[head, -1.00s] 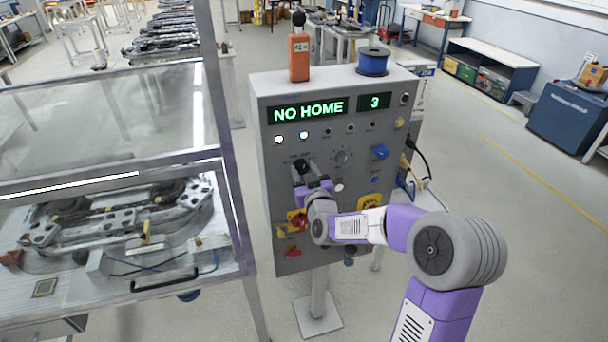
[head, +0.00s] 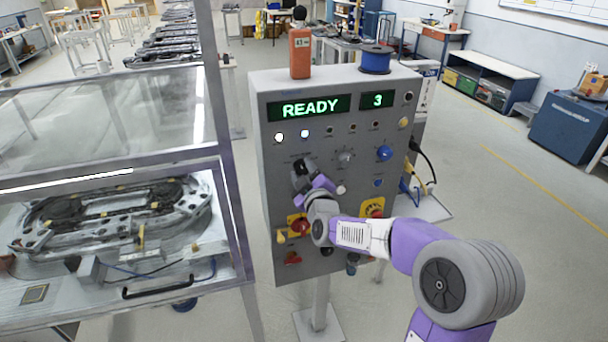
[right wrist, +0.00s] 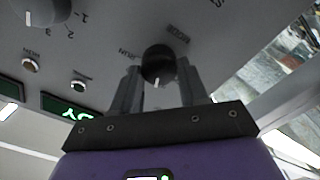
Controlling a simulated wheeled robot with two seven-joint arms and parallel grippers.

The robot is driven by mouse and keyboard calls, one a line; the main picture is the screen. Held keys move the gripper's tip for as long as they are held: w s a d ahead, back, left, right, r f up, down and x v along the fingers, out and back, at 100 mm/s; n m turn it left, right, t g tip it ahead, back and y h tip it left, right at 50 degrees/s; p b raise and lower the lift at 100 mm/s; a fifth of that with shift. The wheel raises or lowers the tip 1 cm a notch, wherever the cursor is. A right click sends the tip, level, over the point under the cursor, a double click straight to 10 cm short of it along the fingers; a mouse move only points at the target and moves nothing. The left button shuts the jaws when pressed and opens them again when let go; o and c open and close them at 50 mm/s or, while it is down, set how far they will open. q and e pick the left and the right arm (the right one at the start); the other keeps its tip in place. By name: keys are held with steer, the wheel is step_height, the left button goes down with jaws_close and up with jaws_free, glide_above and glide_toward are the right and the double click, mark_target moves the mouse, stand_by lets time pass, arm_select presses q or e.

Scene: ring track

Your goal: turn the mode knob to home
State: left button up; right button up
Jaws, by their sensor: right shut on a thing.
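The grey control panel (head: 345,255) stands upright on a post, and its green display (head: 309,108) reads READY. The knob's white pointer mark faces the bottom of that view. MODE and RUN labels show beside it; I cannot read a HOME label. My left gripper is not in view.
A second display (head: 377,100) reads 3. A glazed machine enclosure (head: 100,190) is at left.

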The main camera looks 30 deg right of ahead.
stand_by(0.3)
steer(key=o, duration=1.1)
steer(key=shift+c, duration=0.2)
steer(key=v, duration=0.7)
steer(key=shift+s, duration=0.25)
